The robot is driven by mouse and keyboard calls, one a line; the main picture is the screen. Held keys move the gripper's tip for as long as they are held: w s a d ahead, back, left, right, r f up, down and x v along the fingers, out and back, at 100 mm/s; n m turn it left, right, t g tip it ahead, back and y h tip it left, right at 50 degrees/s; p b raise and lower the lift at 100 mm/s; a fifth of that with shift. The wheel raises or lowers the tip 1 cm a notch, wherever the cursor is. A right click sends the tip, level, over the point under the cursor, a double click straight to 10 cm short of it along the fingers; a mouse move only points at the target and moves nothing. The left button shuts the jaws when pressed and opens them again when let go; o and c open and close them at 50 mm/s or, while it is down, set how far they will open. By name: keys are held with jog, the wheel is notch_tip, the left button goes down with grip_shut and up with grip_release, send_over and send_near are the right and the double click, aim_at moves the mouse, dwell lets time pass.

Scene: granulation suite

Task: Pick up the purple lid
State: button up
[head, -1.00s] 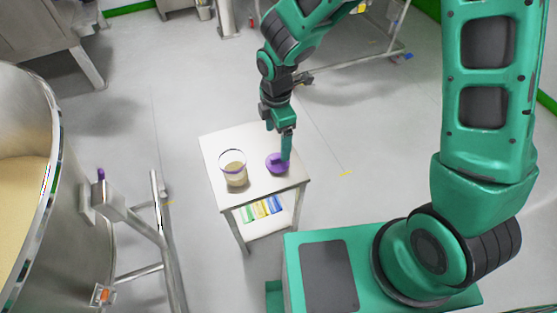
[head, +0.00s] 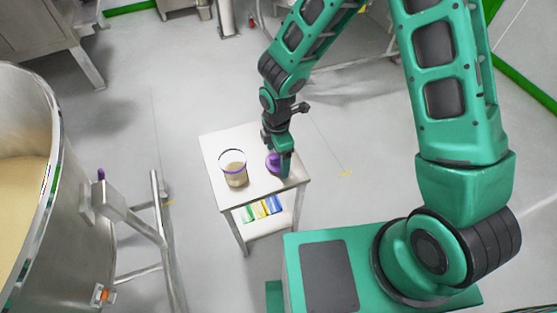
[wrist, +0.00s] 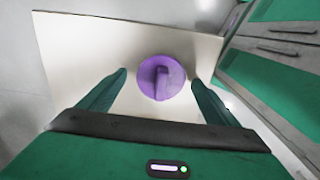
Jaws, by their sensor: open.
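The purple lid (head: 271,162) lies on the small white table, right of the beaker, partly hidden behind my gripper in the head view. In the wrist view the round lid (wrist: 150,84) shows whole, with a raised bar handle across its middle. My gripper (head: 285,174) is over the table, pointing down at the lid's near right side. In the wrist view my gripper (wrist: 160,76) is open and empty. One finger is on each side of the lid, and the lid sits between and slightly beyond the fingers. I cannot tell its exact height above the lid.
A clear beaker (head: 234,175) with beige contents and a purple band stands on the white table (head: 222,138), left of the lid. Coloured items (head: 262,209) lie on the shelf below. A large steel vessel (head: 75,240) and railing (head: 158,240) stand at left.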

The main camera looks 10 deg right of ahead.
jog(key=c, duration=1.1)
jog(key=shift+r, duration=0.15)
jog(key=shift+c, duration=0.2)
